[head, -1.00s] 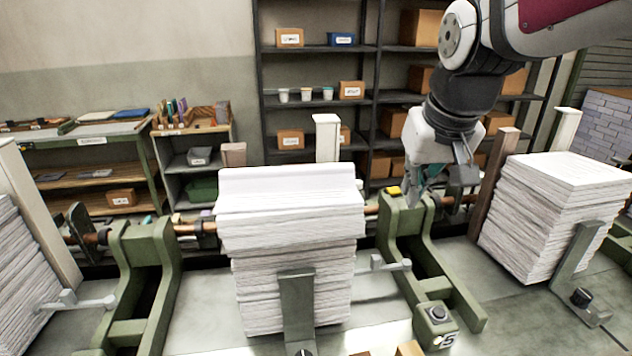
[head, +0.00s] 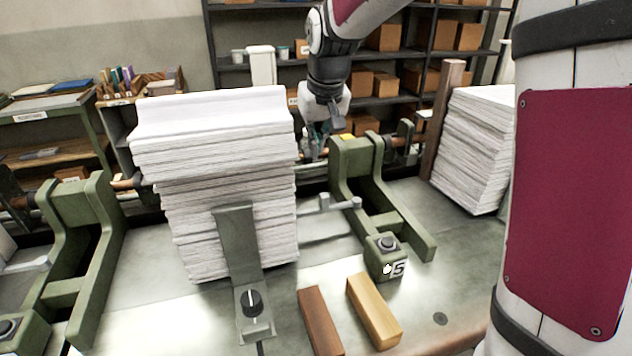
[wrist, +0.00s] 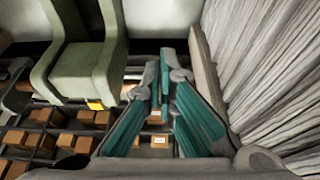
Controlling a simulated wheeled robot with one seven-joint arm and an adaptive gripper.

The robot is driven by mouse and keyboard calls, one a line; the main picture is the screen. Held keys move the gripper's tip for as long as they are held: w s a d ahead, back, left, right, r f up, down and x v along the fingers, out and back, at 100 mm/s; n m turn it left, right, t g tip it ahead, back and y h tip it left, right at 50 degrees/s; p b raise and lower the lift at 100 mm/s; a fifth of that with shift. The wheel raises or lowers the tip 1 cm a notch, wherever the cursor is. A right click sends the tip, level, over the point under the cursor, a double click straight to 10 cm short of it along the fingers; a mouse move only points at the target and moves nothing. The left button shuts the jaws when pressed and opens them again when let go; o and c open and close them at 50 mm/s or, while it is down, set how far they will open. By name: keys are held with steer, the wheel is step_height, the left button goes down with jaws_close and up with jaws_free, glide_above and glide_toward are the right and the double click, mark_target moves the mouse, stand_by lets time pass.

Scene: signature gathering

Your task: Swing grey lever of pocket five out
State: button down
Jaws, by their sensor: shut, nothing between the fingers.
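The grey lever (head: 330,205) is a short rod with a round knob. It sticks out between the middle paper stack and a green frame (head: 352,165) whose foot carries a "5" plate (head: 398,269). My gripper (head: 312,153) is behind the top of this frame, beside the upper right edge of the middle paper stack (head: 215,145). In the wrist view, the teal-padded fingers of my gripper (wrist: 160,75) are shut with nothing held, between a green frame (wrist: 85,65) on the left and paper sheets (wrist: 265,60) on the right. The lever cannot be made out in the wrist view.
A green-grey upright plate (head: 236,240) with a black knob stands before the middle stack. A dark wooden block (head: 320,322) and a light one (head: 374,312) lie in front on the metal bed. Another stack (head: 470,150) stands right, beside a brown post (head: 445,115). Shelves stand behind.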

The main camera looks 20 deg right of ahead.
mark_target(327, 203)
steer(key=shift+f, duration=0.1)
step_height(327, 203, down, 9)
steer(key=p, duration=0.1)
steer(key=shift+s+p, duration=0.35)
steer(key=shift+p, duration=0.05)
steer(key=shift+s+f, duration=0.1)
stand_by(0.5)
